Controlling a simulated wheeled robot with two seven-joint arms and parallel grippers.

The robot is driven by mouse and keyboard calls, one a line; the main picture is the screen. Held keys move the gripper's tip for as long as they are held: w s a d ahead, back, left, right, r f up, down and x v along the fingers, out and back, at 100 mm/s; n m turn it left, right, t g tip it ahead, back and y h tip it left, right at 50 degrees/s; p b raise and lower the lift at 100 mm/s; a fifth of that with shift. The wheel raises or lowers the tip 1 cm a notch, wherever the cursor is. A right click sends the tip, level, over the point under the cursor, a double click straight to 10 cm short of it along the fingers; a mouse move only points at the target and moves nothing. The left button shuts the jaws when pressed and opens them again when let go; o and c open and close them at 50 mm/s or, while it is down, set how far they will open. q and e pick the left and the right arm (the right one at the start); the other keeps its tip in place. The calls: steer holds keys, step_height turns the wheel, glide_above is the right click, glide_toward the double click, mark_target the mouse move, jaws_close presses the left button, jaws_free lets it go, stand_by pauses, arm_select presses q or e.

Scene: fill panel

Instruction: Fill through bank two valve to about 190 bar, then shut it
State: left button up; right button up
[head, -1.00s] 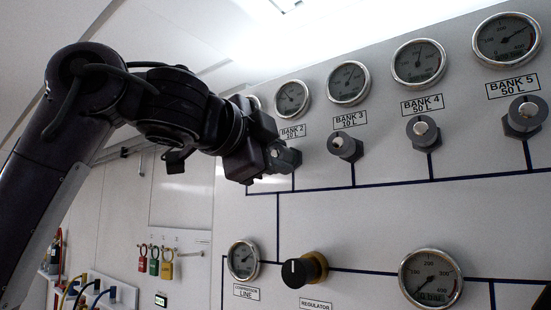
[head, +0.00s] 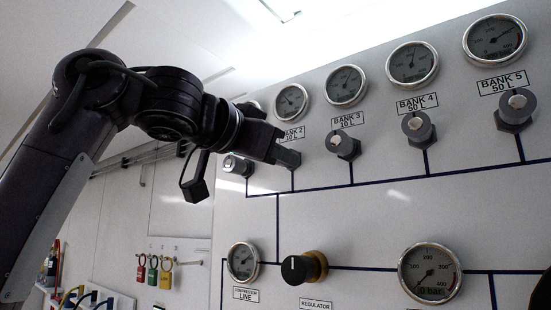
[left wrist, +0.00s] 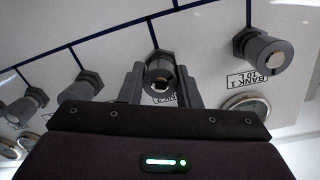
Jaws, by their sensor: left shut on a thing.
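The bank two valve knob (left wrist: 160,75) sits between the two fingers of my left gripper (left wrist: 160,84) in the left wrist view. In the head view my left gripper (head: 284,154) is shut on this knob and mostly hides it, under the "BANK 2 10 L" label (head: 292,133). The bank two gauge (head: 291,100) is above; its figures are too small to read. The large gauge (head: 430,273) at lower right reads about 0 bar, with its needle low on the left. My right gripper is not in view.
The bank one valve (head: 237,165) is close to the left of my gripper, and the bank three valve (head: 343,145) is to the right. The regulator knob (head: 303,267) and compressor line gauge (head: 243,262) are below. Coloured padlocks (head: 153,270) hang at left.

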arm_select(q)
steer(key=shift+r+n, duration=0.15)
steer(key=shift+n, duration=0.45)
steer(key=o, duration=0.7)
steer(key=shift+o, duration=1.3)
steer(key=shift+w, duration=0.1)
steer(key=b+v, duration=0.5)
steer(key=v, duration=0.2)
steer(key=shift+s+a, duration=0.25)
steer(key=shift+s, duration=0.05)
